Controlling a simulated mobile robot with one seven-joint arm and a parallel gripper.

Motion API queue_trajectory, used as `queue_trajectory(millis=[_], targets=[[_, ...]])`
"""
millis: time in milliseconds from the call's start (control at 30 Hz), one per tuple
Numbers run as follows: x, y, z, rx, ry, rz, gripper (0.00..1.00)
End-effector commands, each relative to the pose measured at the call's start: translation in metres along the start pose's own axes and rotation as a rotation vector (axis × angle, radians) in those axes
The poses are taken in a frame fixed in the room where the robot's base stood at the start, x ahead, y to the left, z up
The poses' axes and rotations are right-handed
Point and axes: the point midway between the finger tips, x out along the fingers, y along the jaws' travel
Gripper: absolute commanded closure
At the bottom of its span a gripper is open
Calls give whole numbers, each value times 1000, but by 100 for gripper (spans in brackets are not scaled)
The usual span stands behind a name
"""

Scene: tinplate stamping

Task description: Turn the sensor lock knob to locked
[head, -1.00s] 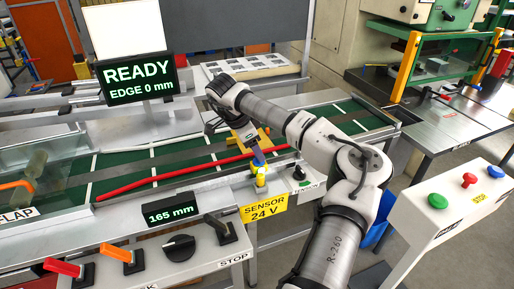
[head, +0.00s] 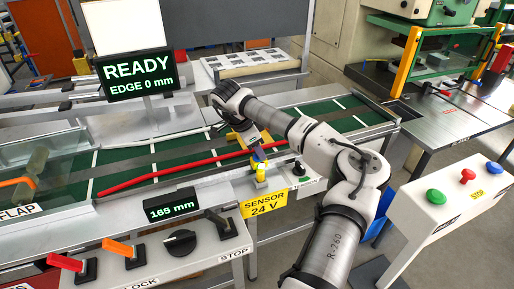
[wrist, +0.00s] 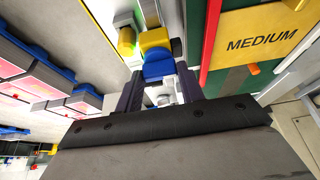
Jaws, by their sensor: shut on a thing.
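The sensor unit, yellow (head: 261,173) with a blue knob (head: 259,156) on top, stands on the conveyor's front rail above the yellow "SENSOR 24 V" sign (head: 263,204). I take the blue part as the lock knob. My gripper (head: 257,151) reaches down to it from above and is shut on it. In the wrist view the blue knob (wrist: 160,69) sits between the fingertips of my gripper (wrist: 158,80), with the yellow body (wrist: 155,40) beyond it. Lock markings on the knob cannot be read.
A red bar (head: 180,171) runs along the belt close to the gripper. A small black knob (head: 298,171) is right of the sensor. A black rotary knob (head: 180,243) and several levers are on the front panel. The display (head: 136,77) reads READY, EDGE 0 mm.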

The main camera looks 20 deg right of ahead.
Motion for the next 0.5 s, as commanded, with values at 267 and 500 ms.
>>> queue_trajectory(millis=[267, 500], targets=[[0, 0, 0, 56, 1, 26, 85], [1, -2, 0, 208, 2, 89, 85]])
